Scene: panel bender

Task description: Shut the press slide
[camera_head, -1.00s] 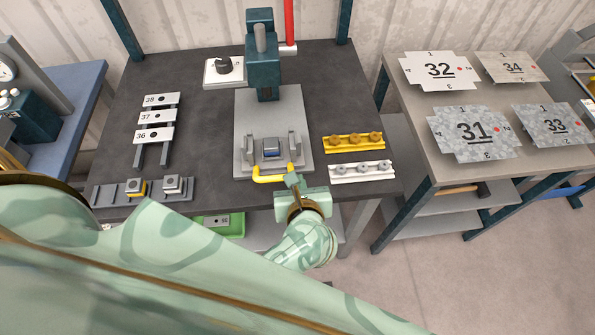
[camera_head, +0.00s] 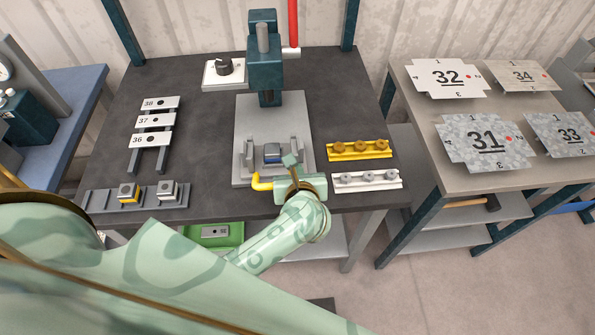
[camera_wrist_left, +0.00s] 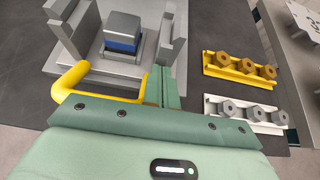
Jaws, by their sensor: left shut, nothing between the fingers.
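The press stands at the back of the dark table, with a teal head (camera_head: 265,72) over a grey base plate (camera_head: 272,115). The press slide (camera_head: 246,172) is at the front of the base, with a yellow handle (camera_head: 261,183) on its front edge. A blue and grey block (camera_head: 272,152) sits on it between grey uprights. My left gripper (camera_head: 291,165) is shut and empty at the handle's right end. In the left wrist view the fingers (camera_wrist_left: 162,86) stand beside the yellow handle (camera_wrist_left: 75,80); whether they touch it I cannot tell. My right gripper is not in view.
A yellow rail (camera_head: 358,149) and a white rail (camera_head: 366,181) with knobs lie right of the press. A rack of numbered plates (camera_head: 152,139) and a grey tray (camera_head: 100,203) are at left. A side table (camera_head: 425,130) holds numbered sheets.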

